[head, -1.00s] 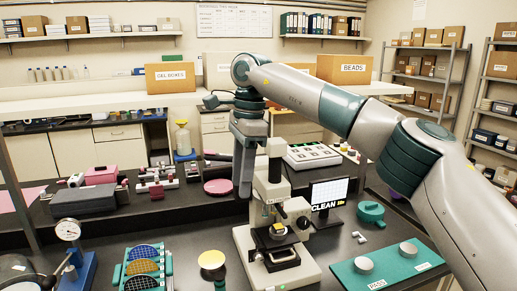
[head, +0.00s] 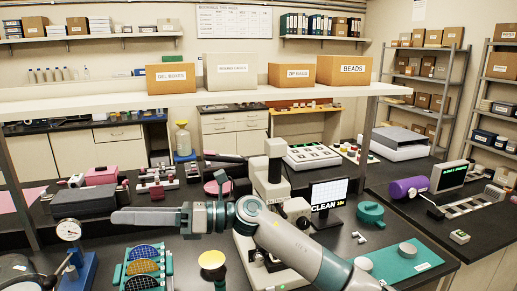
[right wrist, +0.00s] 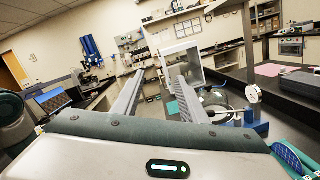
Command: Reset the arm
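My right gripper (head: 120,217) is in the head view, pointing left above the bench, left of the white stylus profiler (head: 275,148). My right arm crosses in front of the profiler and hides its stage and much of its base. The right wrist view shows the two grey fingers of this gripper (right wrist: 158,74) apart with nothing between them. A small screen (head: 328,197) reading "CLEAN" stands right of the profiler. My left gripper is not in view.
A green wafer rack (head: 122,272), a yellow-topped stand (head: 212,260) and a dial gauge (head: 68,230) stand near the gripper. A teal mat (head: 400,268) with pale pucks lies at right. A white shelf (head: 130,105) with boxes spans behind.

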